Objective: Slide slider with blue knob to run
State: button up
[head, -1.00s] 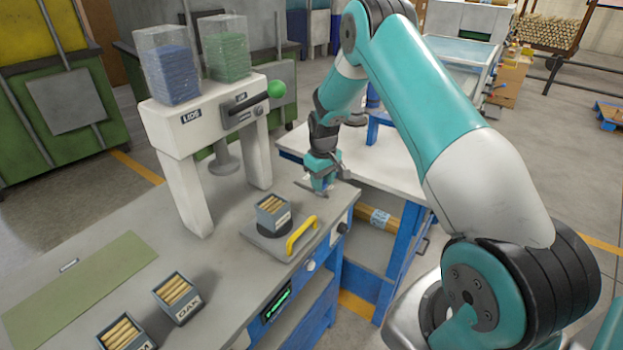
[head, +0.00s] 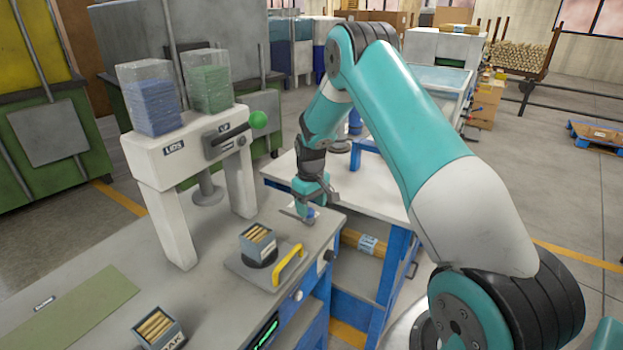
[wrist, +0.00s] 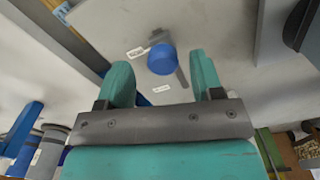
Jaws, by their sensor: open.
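The slider's blue knob (wrist: 162,58) shows in the wrist view on a grey surface, with a dark slot (wrist: 182,76) running past it and two small white labels beside it, too small to read. My gripper (wrist: 160,68) is open, its teal fingers on either side of the knob in the picture, with gaps on both sides. I cannot tell how far above the knob the fingers are.
A yellow handle (head: 288,265) and a box of wooden pegs (head: 257,243) sit near my gripper on the bench. The white lid press (head: 160,165) stands to the left, with a green ball lever (head: 258,119). A second white table (head: 370,185) is behind.

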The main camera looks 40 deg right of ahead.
aim_at(311, 212)
notch_tip(311, 212, up, 16)
jog(key=b, duration=0.2)
jog(key=shift+s+f, duration=0.1)
dwell(0.4)
